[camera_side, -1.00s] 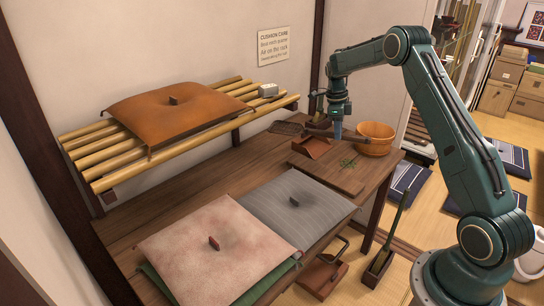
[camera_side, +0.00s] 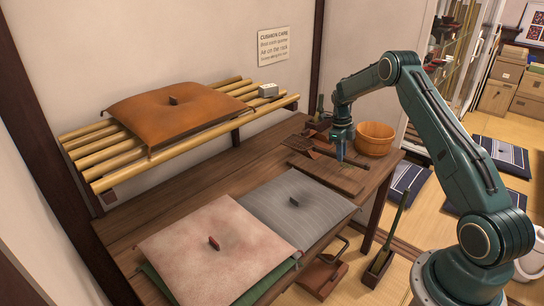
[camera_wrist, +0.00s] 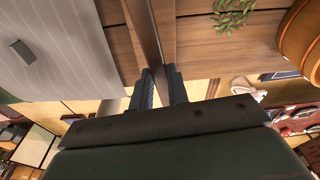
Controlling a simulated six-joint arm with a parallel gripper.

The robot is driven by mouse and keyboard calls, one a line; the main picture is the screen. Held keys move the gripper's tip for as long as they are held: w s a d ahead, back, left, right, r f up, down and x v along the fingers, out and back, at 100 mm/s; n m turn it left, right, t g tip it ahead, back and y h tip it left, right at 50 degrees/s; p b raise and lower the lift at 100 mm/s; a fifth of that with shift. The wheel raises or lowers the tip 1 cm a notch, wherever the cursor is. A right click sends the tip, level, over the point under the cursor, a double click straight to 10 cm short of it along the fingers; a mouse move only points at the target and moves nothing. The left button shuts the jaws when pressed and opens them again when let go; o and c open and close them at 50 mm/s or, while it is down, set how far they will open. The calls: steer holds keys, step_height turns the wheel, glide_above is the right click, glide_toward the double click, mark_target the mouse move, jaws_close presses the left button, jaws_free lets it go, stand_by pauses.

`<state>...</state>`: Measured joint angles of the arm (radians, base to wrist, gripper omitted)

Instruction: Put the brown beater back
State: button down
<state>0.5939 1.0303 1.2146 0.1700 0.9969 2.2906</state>
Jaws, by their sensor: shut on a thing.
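My gripper (camera_side: 341,158) is low over the right part of the table in the side view, shut on the handle of the brown beater. The beater's dark flat head (camera_side: 300,145) points left and its handle runs past my fingers to the right. In the wrist view the brown handle (camera_wrist: 150,35) runs up from between my fingertips (camera_wrist: 160,78). I cannot tell whether the beater touches the board below it. A stand-like brown holder with a dark green upright part (camera_side: 319,108) is at the back of the table.
A wooden bowl (camera_side: 375,138) is close right of my gripper. Green sprigs (camera_wrist: 231,14) lie on the board. Grey (camera_side: 293,205) and pinkish (camera_side: 212,243) cushions cover the table's front. An orange cushion (camera_side: 165,110) lies on the bamboo rack (camera_side: 85,150). A green-handled tool (camera_side: 390,235) stands on the floor.

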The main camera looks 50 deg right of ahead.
steer(key=shift+f, duration=0.1)
steer(key=shift+f, duration=3.6)
steer(key=c, duration=1.3)
jaws_free()
steer(key=r, duration=0.4)
steer(key=w+r, duration=0.1)
steer(key=r, duration=0.4)
steer(key=w+r, duration=0.1)
steer(key=r, duration=0.3)
steer(key=shift+a+r, duration=0.1)
steer(key=shift+r, duration=0.2)
